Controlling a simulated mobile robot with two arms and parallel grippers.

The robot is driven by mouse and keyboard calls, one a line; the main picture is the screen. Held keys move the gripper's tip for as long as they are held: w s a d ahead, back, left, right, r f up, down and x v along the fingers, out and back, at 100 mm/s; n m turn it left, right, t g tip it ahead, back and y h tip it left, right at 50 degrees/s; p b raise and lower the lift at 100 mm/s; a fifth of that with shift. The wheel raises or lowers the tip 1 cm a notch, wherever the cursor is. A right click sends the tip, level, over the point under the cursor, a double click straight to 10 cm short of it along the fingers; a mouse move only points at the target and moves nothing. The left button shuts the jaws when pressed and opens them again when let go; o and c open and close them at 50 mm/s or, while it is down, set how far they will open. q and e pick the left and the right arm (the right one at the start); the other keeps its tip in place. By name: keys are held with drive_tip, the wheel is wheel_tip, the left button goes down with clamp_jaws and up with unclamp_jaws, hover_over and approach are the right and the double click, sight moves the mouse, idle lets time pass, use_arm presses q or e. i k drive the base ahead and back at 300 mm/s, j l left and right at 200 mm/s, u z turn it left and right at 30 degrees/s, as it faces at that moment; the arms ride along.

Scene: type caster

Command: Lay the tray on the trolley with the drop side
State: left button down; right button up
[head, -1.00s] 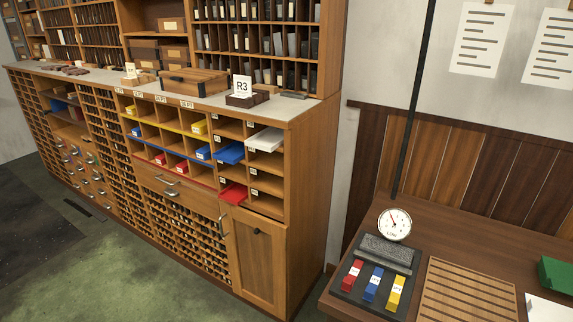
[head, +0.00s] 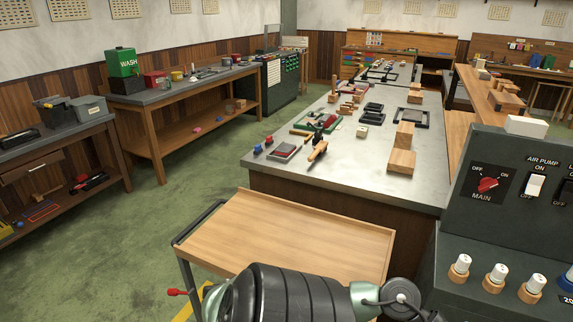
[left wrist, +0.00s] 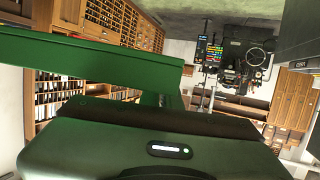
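The trolley (head: 290,235) stands just ahead of me in the head view. Its wooden top is bare where it shows, with a low rim and a dark handle on the left. My arm, at the bottom of the picture, hides its near edge. A red knob (head: 177,292) sticks out low at its left. I cannot tell which side is the drop side. I cannot make out the tray for certain. The left wrist view shows my dark green gripper body and a long green bar (left wrist: 90,58) across it; I cannot tell whether the bar is a finger or something held.
A grey-topped table (head: 345,150) with several tools and blocks stands right behind the trolley. A control panel (head: 510,215) with knobs is close on the right. A wash bench (head: 185,85) lines the left wall. Green floor is open between bench and trolley.

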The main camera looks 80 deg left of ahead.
sight(246, 244)
drive_tip(key=k+j, duration=0.15)
drive_tip(key=j, duration=0.2)
drive_tip(key=k+j+u, duration=0.1)
drive_tip(key=j, duration=0.25)
drive_tip(key=k+j, duration=0.25)
drive_tip(key=j, duration=0.15)
drive_tip(key=k+j+u, duration=0.1)
drive_tip(key=j, duration=0.25)
drive_tip(key=k+j, duration=0.2)
drive_tip(key=j, duration=0.15)
drive_tip(key=k+j, duration=0.15)
drive_tip(key=j, duration=0.25)
drive_tip(key=k+j+u, duration=0.1)
drive_tip(key=j, duration=0.3)
drive_tip(key=k+j, duration=0.15)
drive_tip(key=j, duration=0.2)
drive_tip(key=u, duration=0.05)
